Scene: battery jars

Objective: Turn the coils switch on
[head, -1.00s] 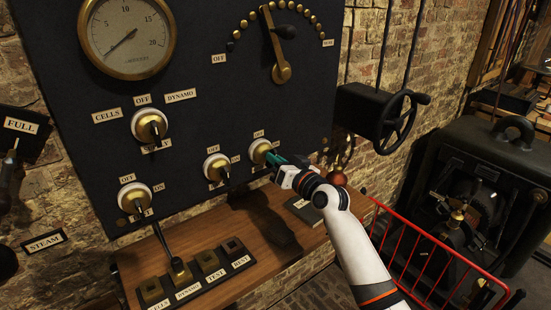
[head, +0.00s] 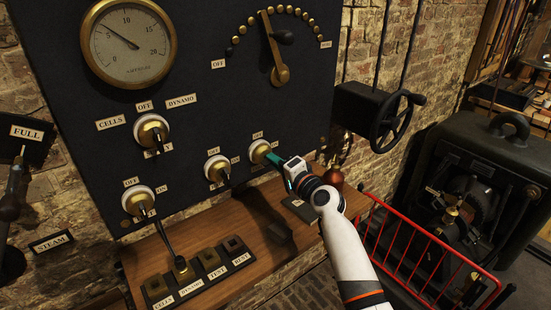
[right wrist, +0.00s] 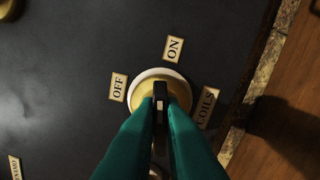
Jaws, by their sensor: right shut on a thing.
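The coils switch (head: 260,152) is a brass knob with a white rim, low on the right of the dark panel. In the right wrist view, the switch (right wrist: 152,84) has the OFF label to its left, ON above and COILS at lower right. My right gripper (head: 273,159) has its teal fingers shut on the dark switch lever (right wrist: 160,98). In the wrist view the lever stands upright between the fingers, lined up roughly toward ON. The fingers hide part of the switch. My left gripper is not in view.
The panel also bears several other switches, a round gauge (head: 130,43) with its needle near 5, and a brass arm (head: 275,55) on a stud dial. A wooden shelf (head: 275,240) lies below. A red rail (head: 425,240) and black machine (head: 470,195) stand at right.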

